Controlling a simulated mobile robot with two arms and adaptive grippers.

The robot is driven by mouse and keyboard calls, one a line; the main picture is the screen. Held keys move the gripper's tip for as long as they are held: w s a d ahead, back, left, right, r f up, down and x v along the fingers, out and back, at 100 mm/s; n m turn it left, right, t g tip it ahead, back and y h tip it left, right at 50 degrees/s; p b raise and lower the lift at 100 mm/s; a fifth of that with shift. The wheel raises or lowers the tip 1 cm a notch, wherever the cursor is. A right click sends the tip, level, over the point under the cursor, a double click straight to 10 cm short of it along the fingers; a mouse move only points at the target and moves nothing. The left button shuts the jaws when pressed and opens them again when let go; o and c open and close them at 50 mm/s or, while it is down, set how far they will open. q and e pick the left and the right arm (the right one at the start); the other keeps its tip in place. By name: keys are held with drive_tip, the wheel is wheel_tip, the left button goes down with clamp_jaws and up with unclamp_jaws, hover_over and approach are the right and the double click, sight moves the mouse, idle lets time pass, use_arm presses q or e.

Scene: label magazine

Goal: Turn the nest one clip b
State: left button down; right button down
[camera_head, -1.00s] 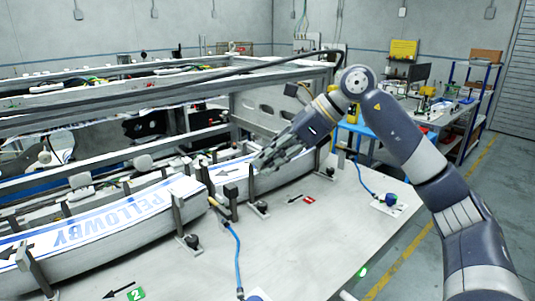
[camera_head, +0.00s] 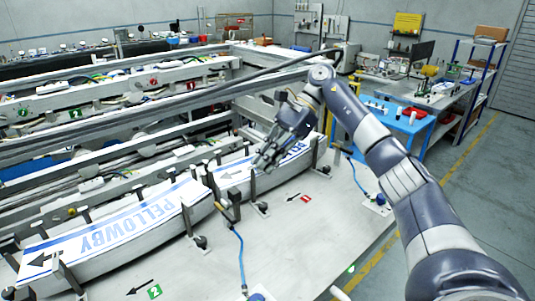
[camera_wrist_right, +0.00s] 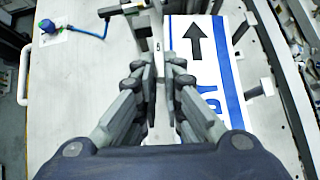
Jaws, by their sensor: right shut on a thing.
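A white stack of labels with a blue stripe and black arrow (camera_head: 232,175) lies in the nest beside the red "1" marker (camera_head: 306,198). It also fills the right middle of the wrist view (camera_wrist_right: 198,62). My right gripper (camera_head: 262,163) is above the near side of this stack, at an upright grey clip (camera_head: 253,188) with a black knob at its foot. In the wrist view my right gripper (camera_wrist_right: 162,68) is shut, its fingers on the clip's narrow upright part; the fingers hide much of the clip. My left gripper is not in view.
A longer "PELLOWBY" label stack (camera_head: 120,225) lies to the left, near a green "2" marker (camera_head: 154,291). Another clip (camera_head: 190,225) stands at its right end. A blue hose (camera_head: 240,255) crosses the table. Grey rails (camera_head: 140,115) run behind. The table front is mostly clear.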

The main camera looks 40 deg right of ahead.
idle(0.5)
drive_tip(key=c, duration=1.7)
unclamp_jaws()
drive_tip(key=shift+w, duration=0.1)
drive_tip(key=shift+v, duration=3.7)
